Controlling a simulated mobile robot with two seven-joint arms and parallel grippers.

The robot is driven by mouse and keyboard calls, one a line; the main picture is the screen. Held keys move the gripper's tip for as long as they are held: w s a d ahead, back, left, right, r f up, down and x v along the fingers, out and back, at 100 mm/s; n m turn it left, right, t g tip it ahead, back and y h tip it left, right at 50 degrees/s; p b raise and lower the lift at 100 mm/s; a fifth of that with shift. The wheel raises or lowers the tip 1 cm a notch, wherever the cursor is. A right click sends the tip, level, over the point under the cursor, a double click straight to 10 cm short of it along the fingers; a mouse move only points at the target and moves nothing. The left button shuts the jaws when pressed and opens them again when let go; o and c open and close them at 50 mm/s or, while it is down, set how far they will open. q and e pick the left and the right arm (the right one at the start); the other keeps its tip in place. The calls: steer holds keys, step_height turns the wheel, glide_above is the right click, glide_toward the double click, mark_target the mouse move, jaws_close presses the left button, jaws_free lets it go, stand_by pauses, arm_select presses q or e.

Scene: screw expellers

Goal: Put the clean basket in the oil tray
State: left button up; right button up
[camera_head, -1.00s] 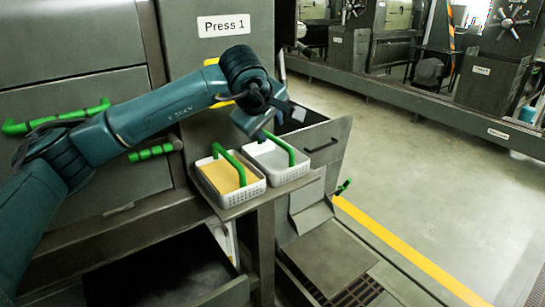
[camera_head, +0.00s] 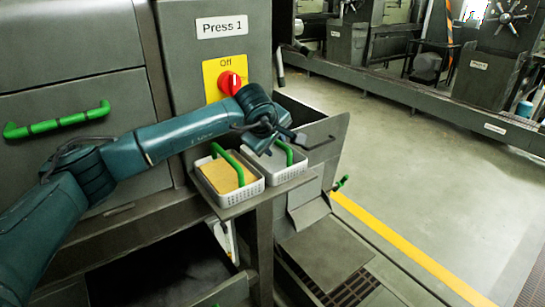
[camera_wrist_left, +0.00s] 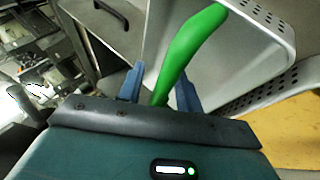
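The clean basket (camera_head: 285,173) is white with perforated walls and a grey, empty-looking inside. It stands on a small shelf, and its green handle (camera_wrist_left: 190,50) arches up. My left gripper (camera_head: 279,142) is low over this basket. In the left wrist view my left gripper (camera_wrist_left: 160,84) is open, with the handle between its two fingers and visible gaps beside it. The oil tray is not labelled; a dark open drawer (camera_head: 232,292) below the shelf may be it, but I cannot tell. My right gripper is not in view.
A second white basket (camera_head: 232,202) holding yellow material stands left of the clean one, close beside it. An open grey bin (camera_head: 325,128) with a dark handle is just behind. A red switch (camera_head: 231,82) is on the press. Floor at right is clear.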

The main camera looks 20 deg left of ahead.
arm_select(q)
jaws_close()
steer(key=shift+r, duration=0.15)
step_height(320, 180, up, 10)
steer(key=b, duration=0.1)
stand_by(0.6)
